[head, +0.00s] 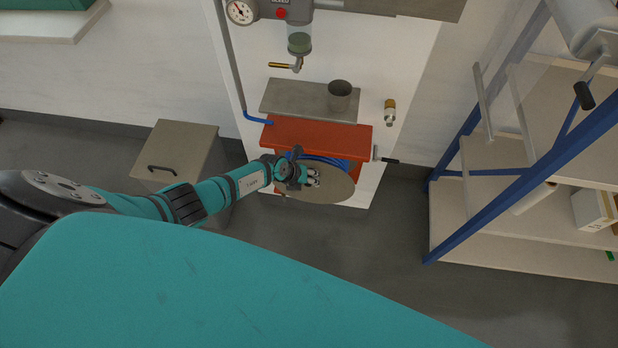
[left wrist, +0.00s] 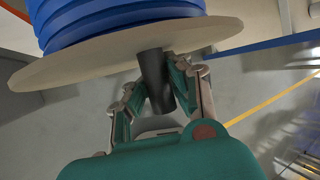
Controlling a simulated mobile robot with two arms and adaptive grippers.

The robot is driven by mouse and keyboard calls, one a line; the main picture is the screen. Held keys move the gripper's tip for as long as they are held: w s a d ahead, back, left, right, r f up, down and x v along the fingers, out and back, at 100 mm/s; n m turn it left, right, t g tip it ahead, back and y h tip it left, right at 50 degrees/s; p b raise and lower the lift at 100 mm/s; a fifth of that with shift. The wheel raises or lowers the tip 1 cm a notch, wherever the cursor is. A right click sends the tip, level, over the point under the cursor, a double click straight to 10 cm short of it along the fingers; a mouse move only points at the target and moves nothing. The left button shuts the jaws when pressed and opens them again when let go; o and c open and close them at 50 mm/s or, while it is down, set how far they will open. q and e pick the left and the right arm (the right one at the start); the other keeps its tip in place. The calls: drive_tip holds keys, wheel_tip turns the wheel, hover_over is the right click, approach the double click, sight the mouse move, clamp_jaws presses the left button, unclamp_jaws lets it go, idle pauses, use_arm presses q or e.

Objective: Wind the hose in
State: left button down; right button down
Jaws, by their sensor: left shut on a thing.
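The hose reel is mounted low on the white wall panel under a red housing (head: 318,134). Its blue hose (head: 330,160) is wound on the drum, partly hidden behind the round beige flange (head: 325,190). The wrist view shows the blue coils (left wrist: 110,18) above the flange (left wrist: 100,58). My left gripper (head: 312,177) is at the flange's front face. In the wrist view my left gripper (left wrist: 157,88) is shut on a dark crank handle (left wrist: 152,68) that stands out from the flange. My right gripper is not in view.
A beige cabinet (head: 178,145) stands left of the reel. A black-tipped lever (head: 386,160) sticks out right of the housing. A grey shelf (head: 290,99) with a metal cup (head: 340,93) is above. A blue-framed rack (head: 500,160) stands at right; the floor between is clear.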

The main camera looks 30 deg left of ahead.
use_arm(q)
drive_tip(key=shift+w+d+r, duration=0.3)
drive_tip(key=shift+w+r, duration=0.2)
drive_tip(key=c, duration=1.3)
unclamp_jaws()
drive_tip(key=shift+s+r, duration=0.1)
drive_tip(key=shift+s, duration=0.1)
drive_tip(key=shift+o, duration=0.9)
drive_tip(key=shift+s, duration=0.1)
drive_tip(key=shift+f, duration=0.2)
drive_tip(key=shift+a, duration=0.1)
drive_tip(key=shift+s+a+r, duration=0.15)
drive_tip(key=shift+s+r, duration=0.05)
drive_tip(key=shift+s, duration=0.1)
drive_tip(key=v, duration=1.1)
drive_tip(key=shift+r, duration=0.15)
